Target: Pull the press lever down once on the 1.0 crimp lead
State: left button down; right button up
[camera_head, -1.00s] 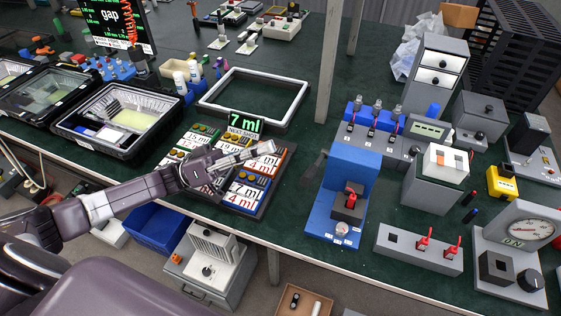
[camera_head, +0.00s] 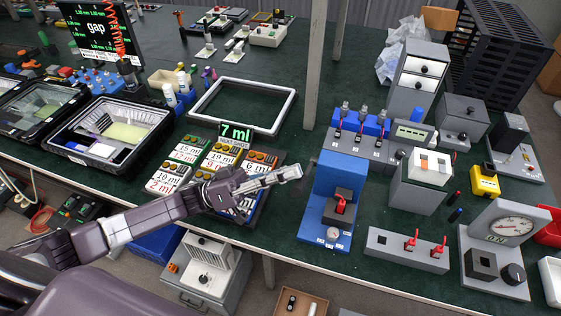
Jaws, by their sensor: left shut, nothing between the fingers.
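The blue press (camera_head: 326,215) stands on the right half of the green bench, near its front edge. A dark press lever (camera_head: 308,181) shows at its left side, partly hidden by my fingertips. A red lead (camera_head: 341,204) sits upright in the dark block on the press; I cannot read its size. My left gripper (camera_head: 296,173) reaches in from the left, shut and empty. Its tips are just left of the press, close to the lever; I cannot tell whether they touch. My right gripper is out of view.
Right of the press is a grey box with red switches (camera_head: 407,249). Behind it stands a row of grey units with blue parts (camera_head: 366,150). A post (camera_head: 315,60) rises behind.

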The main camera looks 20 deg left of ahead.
pick_arm(q)
jog(key=shift+s+d+f, duration=0.1)
jog(key=shift+s+f, duration=0.1)
jog(key=shift+f, duration=0.15)
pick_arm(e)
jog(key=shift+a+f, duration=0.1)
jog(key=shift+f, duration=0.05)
pick_arm(q)
jog(key=shift+f, duration=0.1)
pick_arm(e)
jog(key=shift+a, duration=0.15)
pick_arm(q)
jog(key=f, duration=0.1)
jog(key=s+f+b, duration=0.2)
jog(key=shift+f, duration=0.35)
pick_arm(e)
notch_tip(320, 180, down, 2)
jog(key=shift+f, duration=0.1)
